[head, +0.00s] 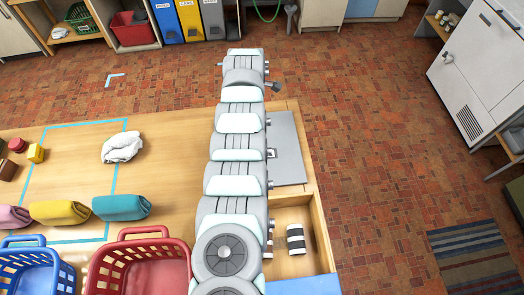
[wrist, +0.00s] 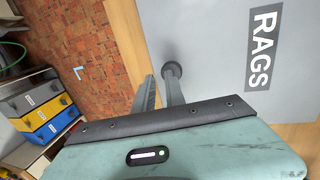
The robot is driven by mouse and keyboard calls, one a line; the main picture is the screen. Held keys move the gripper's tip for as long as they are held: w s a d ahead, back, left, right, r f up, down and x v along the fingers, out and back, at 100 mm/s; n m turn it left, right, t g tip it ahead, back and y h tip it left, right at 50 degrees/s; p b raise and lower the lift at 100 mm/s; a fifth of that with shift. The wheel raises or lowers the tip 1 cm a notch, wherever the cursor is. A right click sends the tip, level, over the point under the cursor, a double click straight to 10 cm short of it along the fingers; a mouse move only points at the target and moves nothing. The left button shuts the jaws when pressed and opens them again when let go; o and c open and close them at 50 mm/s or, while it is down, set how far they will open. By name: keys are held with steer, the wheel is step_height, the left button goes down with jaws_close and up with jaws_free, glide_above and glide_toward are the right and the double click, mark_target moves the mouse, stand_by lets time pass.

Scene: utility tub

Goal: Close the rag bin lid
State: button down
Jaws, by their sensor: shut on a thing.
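The rag bin lid (head: 287,150) is a flat grey panel at the right end of the wooden bench in the head view. It fills much of the wrist view (wrist: 215,60), with a dark label reading RAGS. A dark grey handle post with a round end (wrist: 172,70) shows against the lid. My gripper (wrist: 158,85) is at this post, shut on the handle; the exact contact is partly hidden.
In front of the lid is an open wooden compartment with a black-and-white roll (head: 296,239). Left on the bench are a white cloth (head: 122,147), rolled towels (head: 121,207), a red basket (head: 140,250) and a blue basket (head: 38,262).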

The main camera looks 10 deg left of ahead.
steer(key=shift+s+d+f, duration=0.2)
steer(key=shift+s+f, duration=0.15)
steer(key=shift+f, duration=0.4)
step_height(320, 180, up, 16)
steer(key=w+p, duration=0.1)
steer(key=p, duration=0.1)
steer(key=shift+a+f, duration=0.25)
steer(key=shift+a, duration=0.2)
